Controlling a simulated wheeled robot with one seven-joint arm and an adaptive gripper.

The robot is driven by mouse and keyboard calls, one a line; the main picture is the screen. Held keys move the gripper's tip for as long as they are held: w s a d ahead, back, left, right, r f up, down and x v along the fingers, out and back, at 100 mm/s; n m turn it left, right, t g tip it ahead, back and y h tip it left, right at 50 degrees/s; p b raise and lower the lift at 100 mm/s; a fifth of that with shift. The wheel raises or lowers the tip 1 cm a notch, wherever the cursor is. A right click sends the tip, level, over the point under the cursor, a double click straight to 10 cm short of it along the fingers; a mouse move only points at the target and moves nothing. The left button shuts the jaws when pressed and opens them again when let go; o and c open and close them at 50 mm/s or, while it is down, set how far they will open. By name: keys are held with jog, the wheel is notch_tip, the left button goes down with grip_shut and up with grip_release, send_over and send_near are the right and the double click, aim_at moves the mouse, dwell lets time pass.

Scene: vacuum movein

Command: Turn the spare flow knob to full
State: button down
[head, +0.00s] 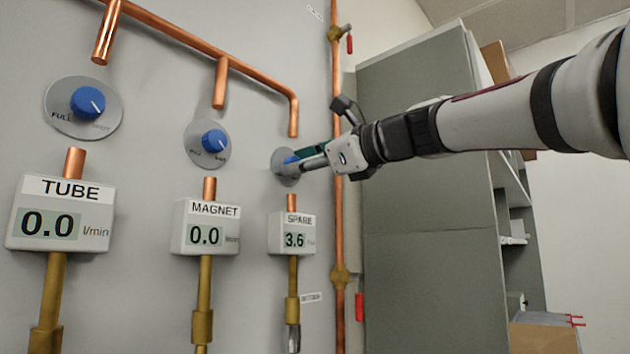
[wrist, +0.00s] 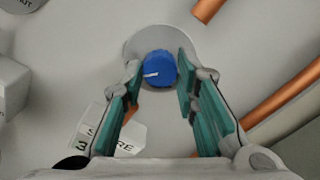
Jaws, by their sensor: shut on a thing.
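The spare flow knob is blue with a white pointer line and sits on a round grey dial plate (wrist: 133,45). In the wrist view the knob (wrist: 160,68) lies between the fingertips of my gripper (wrist: 158,82), and its pointer line points to the left. In the head view my gripper (head: 305,162) reaches the knob (head: 289,160) from the right and hides much of it. My gripper is shut on the knob. The spare meter (head: 291,233) below it reads 3.6. The dial's lettering is hidden or too small to read.
The tube knob (head: 88,103) and magnet knob (head: 214,141) are to the left; their meters, the tube meter (head: 60,213) and magnet meter (head: 205,227), read 0.0. A vertical copper pipe (head: 338,215) runs close to my gripper. A grey cabinet (head: 425,180) stands at right.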

jog(key=shift+f, duration=0.15)
jog(key=c, duration=1.5)
grip_release()
jog(key=shift+c, duration=0.2)
jog(key=v, duration=1.2)
